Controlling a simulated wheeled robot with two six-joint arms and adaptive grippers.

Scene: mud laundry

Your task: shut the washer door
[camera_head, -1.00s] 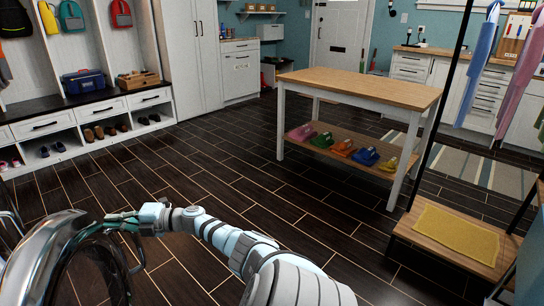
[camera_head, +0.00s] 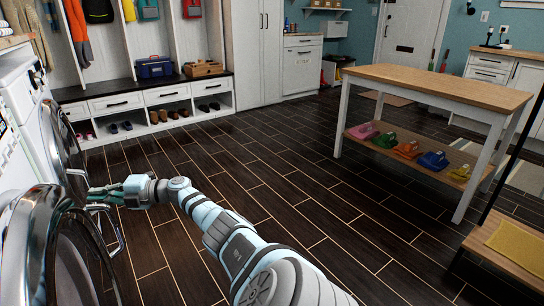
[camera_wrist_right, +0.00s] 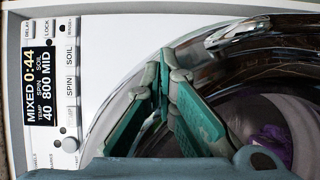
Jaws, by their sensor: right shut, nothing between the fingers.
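A round chrome-rimmed washer door (camera_head: 36,240) with dark glass stands swung out from its white machine at the lower left of the head view. Its rim also shows in the wrist view (camera_wrist_right: 115,95). My right gripper (camera_head: 100,196) is shut and empty, at the upper right edge of this door. In the wrist view the green fingers (camera_wrist_right: 165,80) are together in front of the chrome rim; I cannot tell whether they touch it. A purple item (camera_wrist_right: 270,140) shows in the round opening or glass. My left gripper is not in view.
A second round door (camera_head: 65,155) stands out just beyond, on the white machines (camera_head: 20,145). A control panel (camera_wrist_right: 42,90) fills the wrist view's left. The wooden-topped table (camera_head: 440,86) is at right, the shoe bench (camera_head: 115,104) at the back. Dark floor between is clear.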

